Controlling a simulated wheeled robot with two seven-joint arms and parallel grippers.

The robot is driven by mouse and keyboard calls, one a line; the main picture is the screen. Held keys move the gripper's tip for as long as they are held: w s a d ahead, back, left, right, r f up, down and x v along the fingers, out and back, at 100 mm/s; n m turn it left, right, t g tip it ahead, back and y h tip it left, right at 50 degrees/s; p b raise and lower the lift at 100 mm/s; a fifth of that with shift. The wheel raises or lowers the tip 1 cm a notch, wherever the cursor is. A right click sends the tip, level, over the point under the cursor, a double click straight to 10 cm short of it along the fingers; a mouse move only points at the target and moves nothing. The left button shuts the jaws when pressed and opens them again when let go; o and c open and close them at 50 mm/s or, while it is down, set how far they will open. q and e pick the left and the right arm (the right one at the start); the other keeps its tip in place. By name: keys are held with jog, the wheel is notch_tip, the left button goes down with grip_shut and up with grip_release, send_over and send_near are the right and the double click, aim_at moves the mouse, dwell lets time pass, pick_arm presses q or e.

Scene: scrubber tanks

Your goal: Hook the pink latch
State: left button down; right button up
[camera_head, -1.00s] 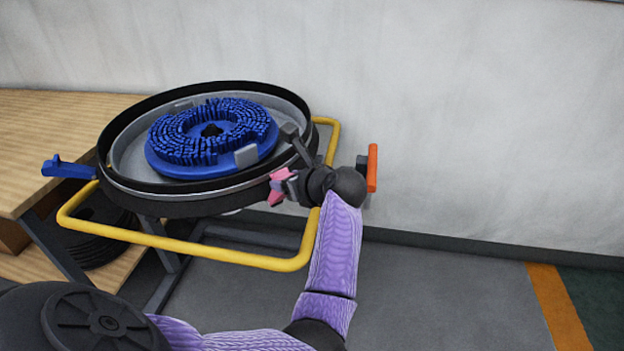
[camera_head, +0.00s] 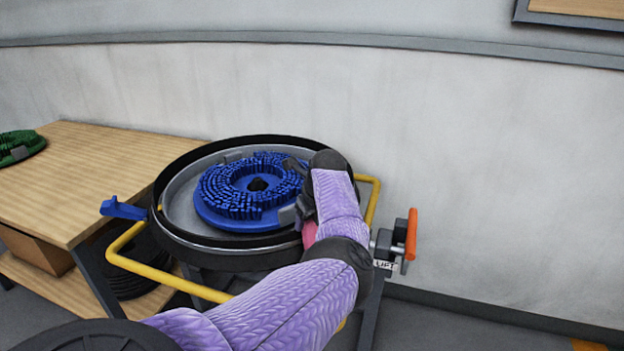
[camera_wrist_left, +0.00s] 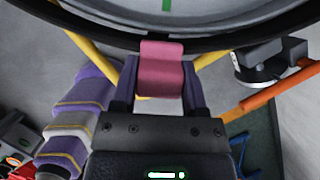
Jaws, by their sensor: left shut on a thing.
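The pink latch (camera_wrist_left: 162,68) sits at the outer wall of the round tank (camera_head: 178,238), just under its black rim. In the wrist view my left gripper (camera_wrist_left: 160,88) is shut on it, one finger on each side. The latch's upper end meets the rim's lower edge; I cannot tell whether it is hooked. In the head view only a bit of the pink latch (camera_head: 309,233) shows, as my left arm covers most of it and the fingertips. My right gripper is not in view.
A blue brush (camera_head: 240,205) lies inside the tank. A blue lever (camera_head: 123,209) sticks out on the left. A yellow rail (camera_head: 170,276) runs around the tank. An orange handle (camera_head: 411,234) stands on the right, beside a LIFT label. A wooden bench (camera_head: 90,185) is at the left.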

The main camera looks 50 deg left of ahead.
pick_arm(q)
jog(key=shift+a, duration=0.3)
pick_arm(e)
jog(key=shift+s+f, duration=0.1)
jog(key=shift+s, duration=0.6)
pick_arm(q)
jog(key=shift+c, duration=2.3)
grip_release()
jog(key=o, duration=0.3)
jog(key=shift+a+f, duration=0.1)
jog(key=shift+a, duration=0.05)
jog(key=shift+o, duration=0.2)
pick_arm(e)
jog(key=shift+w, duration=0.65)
